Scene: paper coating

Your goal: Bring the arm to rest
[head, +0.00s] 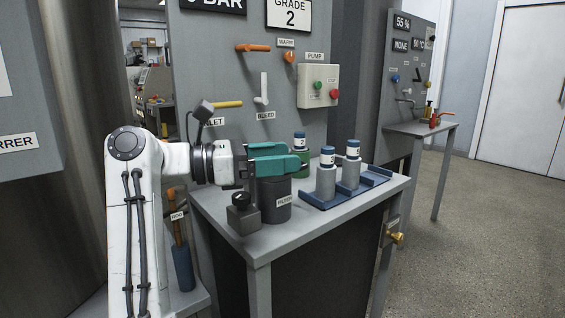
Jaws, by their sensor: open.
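My white arm (135,205) rises at the left and bends over to the right. My gripper (296,158), with teal jaws, reaches sideways over the grey table and points right. Its jaws are open, with nothing seen held between them. In the picture it overlaps the top of the dark filter canister (276,208); I cannot tell whether they touch. A green-based cylinder (301,160) is partly hidden behind the jaw tips.
The grey table (325,215) holds a blue rack (374,178) with two grey blue-capped cylinders (325,182) (350,170). A dark block (242,218) stands by the canister. The control panel (225,60) stands behind, with an orange handle (254,47). Open floor (480,230) lies right.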

